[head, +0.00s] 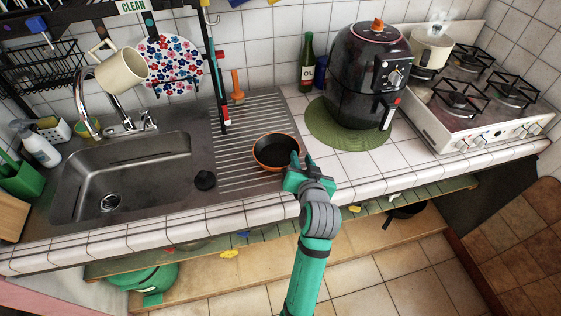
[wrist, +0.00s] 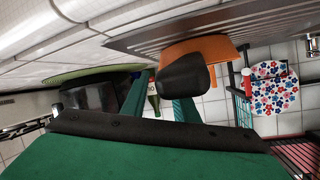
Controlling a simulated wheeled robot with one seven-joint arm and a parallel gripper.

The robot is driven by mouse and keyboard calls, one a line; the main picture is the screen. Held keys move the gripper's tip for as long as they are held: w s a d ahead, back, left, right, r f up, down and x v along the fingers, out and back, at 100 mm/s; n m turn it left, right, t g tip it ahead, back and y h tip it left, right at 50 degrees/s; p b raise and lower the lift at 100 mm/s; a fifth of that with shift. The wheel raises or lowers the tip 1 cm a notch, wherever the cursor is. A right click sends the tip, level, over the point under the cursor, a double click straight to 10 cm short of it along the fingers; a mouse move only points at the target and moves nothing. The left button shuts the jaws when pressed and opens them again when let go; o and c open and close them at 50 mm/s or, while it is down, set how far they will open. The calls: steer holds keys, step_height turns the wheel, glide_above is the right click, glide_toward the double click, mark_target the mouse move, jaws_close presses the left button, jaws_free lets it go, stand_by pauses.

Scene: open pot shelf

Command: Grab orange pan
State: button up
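The orange pan (head: 277,152), with a black inside, sits on the ribbed drainboard at the counter's front, right of the sink. My gripper (head: 302,158) is at the pan's right edge, low over the counter. In the wrist view the pan's orange side (wrist: 222,49) shows with its thick black handle (wrist: 183,79) toward the camera. My gripper's two green fingers (wrist: 158,92) are apart, with a gap between them. The handle overlaps the right finger in that view and hides its tip. I cannot tell whether they touch.
A black air fryer (head: 368,75) stands on a green round mat (head: 335,132) to the right. A bottle (head: 307,64) stands behind. The steel sink (head: 125,170) is left, with a black plug (head: 205,180) near its edge. A stove (head: 475,100) is far right.

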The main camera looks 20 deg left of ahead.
mark_target(299, 153)
steer(key=x, duration=0.4)
steer(key=shift+c, duration=0.3)
jaws_close()
steer(key=shift+f, duration=0.1)
stand_by(1.0)
